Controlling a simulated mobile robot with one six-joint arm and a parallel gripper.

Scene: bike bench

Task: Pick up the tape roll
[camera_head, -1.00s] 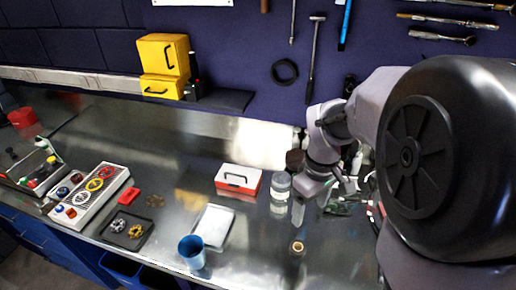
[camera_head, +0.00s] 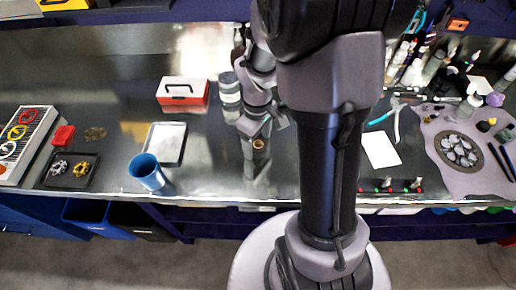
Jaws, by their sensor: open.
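The tape roll (camera_head: 258,144) is a small brown ring on the shiny metal bench, near its front edge. My gripper (camera_head: 261,128) is pointed down just behind and above it in the picture, with its jaws open. The tape roll looks outside the jaws, but I cannot tell the exact height gap between them. My own arm covers the bench to the right of the gripper.
A blue cup (camera_head: 147,172) and a silver tray (camera_head: 165,143) stand to the left. A red and white box (camera_head: 183,92) and clear jars (camera_head: 229,92) are behind. A white sheet (camera_head: 381,150) and pliers lie right of my arm. Bench around the roll is clear.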

